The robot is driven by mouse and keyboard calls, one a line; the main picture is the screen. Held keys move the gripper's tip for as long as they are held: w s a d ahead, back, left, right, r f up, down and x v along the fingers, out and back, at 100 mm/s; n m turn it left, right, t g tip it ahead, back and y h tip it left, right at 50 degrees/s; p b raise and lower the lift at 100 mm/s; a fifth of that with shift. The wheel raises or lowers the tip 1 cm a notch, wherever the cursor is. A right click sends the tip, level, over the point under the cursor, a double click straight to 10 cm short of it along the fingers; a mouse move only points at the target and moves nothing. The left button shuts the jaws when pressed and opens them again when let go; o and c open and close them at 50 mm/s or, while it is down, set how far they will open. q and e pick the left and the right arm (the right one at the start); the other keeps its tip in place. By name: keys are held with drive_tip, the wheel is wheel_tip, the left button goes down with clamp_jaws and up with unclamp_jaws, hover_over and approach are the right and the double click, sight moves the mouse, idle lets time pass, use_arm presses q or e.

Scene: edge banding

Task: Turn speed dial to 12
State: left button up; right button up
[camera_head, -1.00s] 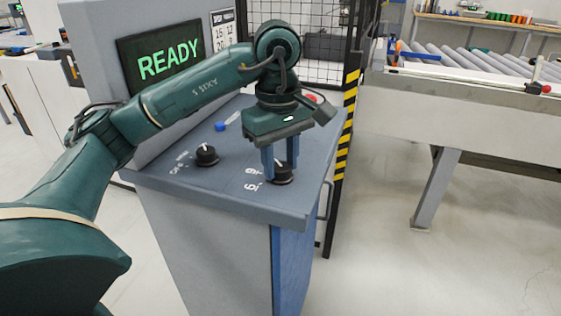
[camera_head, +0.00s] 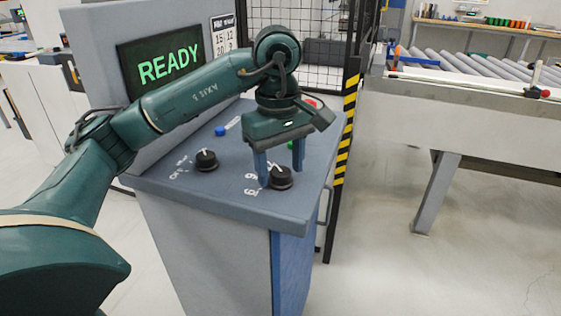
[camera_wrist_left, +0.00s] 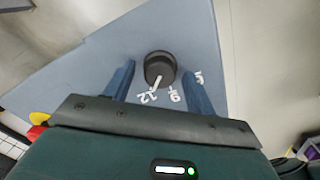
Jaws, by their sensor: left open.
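The speed dial (camera_head: 281,178) is a black round knob with a white pointer on the sloped grey panel top, near its right front. It also shows in the left wrist view (camera_wrist_left: 160,66), where the white pointer points toward the printed 12 (camera_wrist_left: 147,97). My left gripper (camera_head: 281,176) is open above the panel, with one blue finger on each side of the dial and gaps between fingers and knob. Whether the fingertips are above the knob or level with it is unclear. My right gripper is out of view.
A second black knob (camera_head: 206,160) and a blue button (camera_head: 220,131) sit left of the dial. A screen reading READY (camera_head: 160,65) stands behind my left arm.

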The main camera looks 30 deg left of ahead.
sight(278, 172)
use_arm(q)
wheel_tip(278, 172, up, 13)
drive_tip(key=p, duration=0.4)
drive_tip(key=shift+s, duration=0.2)
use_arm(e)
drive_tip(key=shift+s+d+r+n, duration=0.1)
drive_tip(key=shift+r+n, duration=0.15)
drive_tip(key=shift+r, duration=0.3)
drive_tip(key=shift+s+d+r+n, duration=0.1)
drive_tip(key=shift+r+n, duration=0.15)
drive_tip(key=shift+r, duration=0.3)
use_arm(q)
drive_tip(key=shift+r, duration=0.1)
drive_tip(key=shift+s, duration=0.1)
